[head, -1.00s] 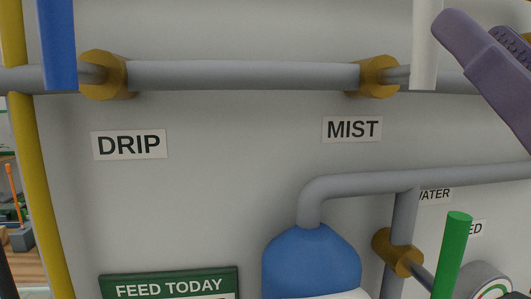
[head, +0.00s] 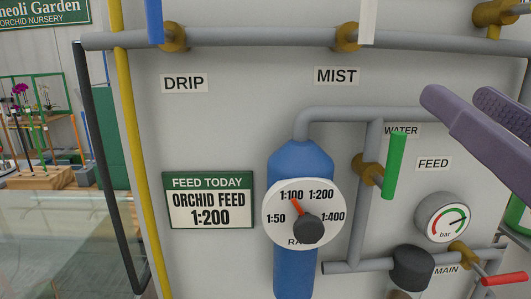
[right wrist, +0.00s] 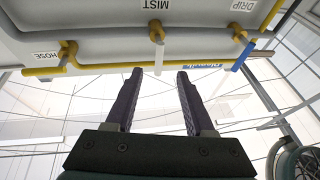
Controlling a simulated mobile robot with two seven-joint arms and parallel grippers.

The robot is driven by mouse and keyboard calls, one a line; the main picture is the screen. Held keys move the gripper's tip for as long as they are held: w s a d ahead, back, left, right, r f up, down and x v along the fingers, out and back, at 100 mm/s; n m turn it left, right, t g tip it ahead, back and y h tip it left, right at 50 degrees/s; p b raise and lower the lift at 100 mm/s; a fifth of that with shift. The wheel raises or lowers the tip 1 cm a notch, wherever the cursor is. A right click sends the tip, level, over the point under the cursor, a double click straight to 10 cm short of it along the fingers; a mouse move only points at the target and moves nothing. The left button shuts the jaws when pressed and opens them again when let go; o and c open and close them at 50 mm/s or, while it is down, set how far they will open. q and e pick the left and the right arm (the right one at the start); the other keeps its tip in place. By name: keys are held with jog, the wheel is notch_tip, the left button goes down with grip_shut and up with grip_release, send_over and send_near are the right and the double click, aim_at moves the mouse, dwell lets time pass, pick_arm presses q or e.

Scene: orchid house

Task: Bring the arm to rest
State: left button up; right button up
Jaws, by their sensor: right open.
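My right gripper (head: 460,98) has purple fingers and comes in from the right edge in the head view. I see no contact with the panel or pipes. My left gripper is not in view.
A blue tank (head: 302,160) carries a ratio dial (head: 325,240), its red pointer near 1:100. A sign (head: 210,200) reads "ORCHID FEED 1:200". A gauge (head: 442,217) and red handle (head: 503,280) are at lower right. A yellow pipe (head: 135,150) and black hose (head: 100,160) run left.

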jog(key=s+f+g+h, duration=0.3)
jog(key=f+g, duration=0.7)
jog(key=f, duration=0.7)
jog(key=s+d+f+g+h, duration=0.1)
jog(key=s+d+f+g, duration=0.1)
jog(key=s+f+g, duration=0.35)
jog(key=s+d+f+g, duration=0.1)
jog(key=s+f+g, duration=0.15)
jog(key=s, duration=0.55)
notch_tip(320, 180, up, 32)
jog(key=p, duration=3)
jog(key=shift+w+f+p, duration=0.25)
jog(key=shift+w+p, duration=0.1)
jog(key=shift+p, duration=0.05)
jog(key=shift+d, duration=0.1)
